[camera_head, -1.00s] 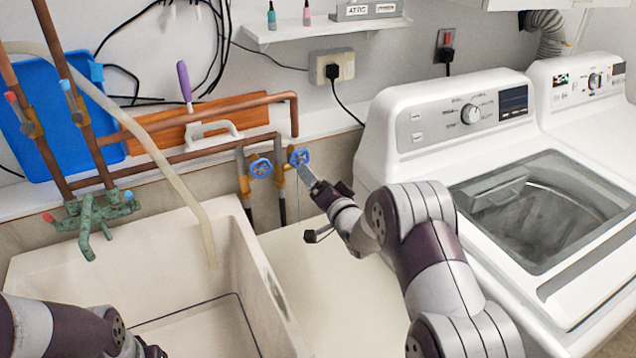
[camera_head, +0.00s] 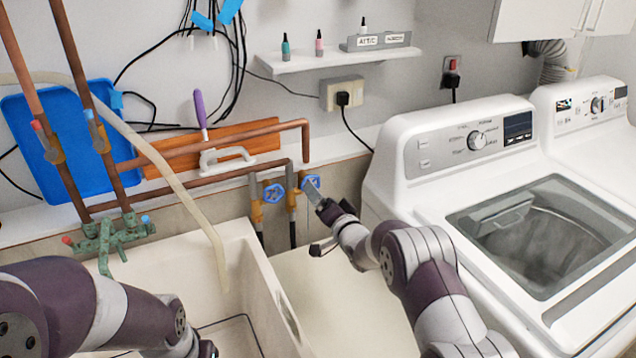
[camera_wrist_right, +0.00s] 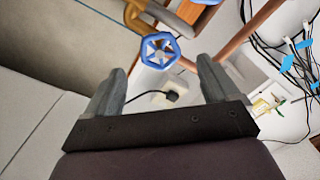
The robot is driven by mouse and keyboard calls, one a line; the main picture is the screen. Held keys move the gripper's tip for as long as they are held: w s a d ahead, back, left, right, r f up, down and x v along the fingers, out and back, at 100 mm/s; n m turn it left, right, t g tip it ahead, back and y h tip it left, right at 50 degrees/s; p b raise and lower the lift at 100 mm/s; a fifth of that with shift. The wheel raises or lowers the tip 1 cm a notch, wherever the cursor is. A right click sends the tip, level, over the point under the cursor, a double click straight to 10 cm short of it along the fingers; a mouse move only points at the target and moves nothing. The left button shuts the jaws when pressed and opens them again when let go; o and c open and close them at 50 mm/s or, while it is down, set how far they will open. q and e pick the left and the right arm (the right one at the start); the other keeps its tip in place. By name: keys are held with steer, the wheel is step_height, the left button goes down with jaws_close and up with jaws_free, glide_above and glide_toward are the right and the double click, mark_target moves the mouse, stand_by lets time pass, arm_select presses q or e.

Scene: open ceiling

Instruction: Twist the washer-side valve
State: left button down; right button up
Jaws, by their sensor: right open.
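The washer-side valve (camera_head: 311,183) is a blue round handwheel on the right-hand of two upright pipes, near the washer. A second blue handwheel (camera_head: 273,193) sits just left of it. My right gripper (camera_head: 313,194) is close in front of the washer-side valve, partly overlapping it in the head view. In the right wrist view a blue spoked handwheel (camera_wrist_right: 160,50) shows just beyond and between the two spread, empty fingertips (camera_wrist_right: 160,70); I cannot tell whether they touch it. My left gripper (camera_head: 207,349) is at the bottom edge over the sink, mostly cut off.
The white washer (camera_head: 430,205) stands to the right of my right arm. The sink (camera_head: 262,290) lies below at left, with a green tap (camera_head: 112,238) above it. Copper pipes (camera_head: 240,135) run along the wall behind the valves. A hose (camera_head: 195,210) hangs into the sink.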

steer(key=x, duration=0.7)
steer(key=shift+w, duration=0.2)
steer(key=shift+c, duration=0.3)
steer(key=c, duration=1)
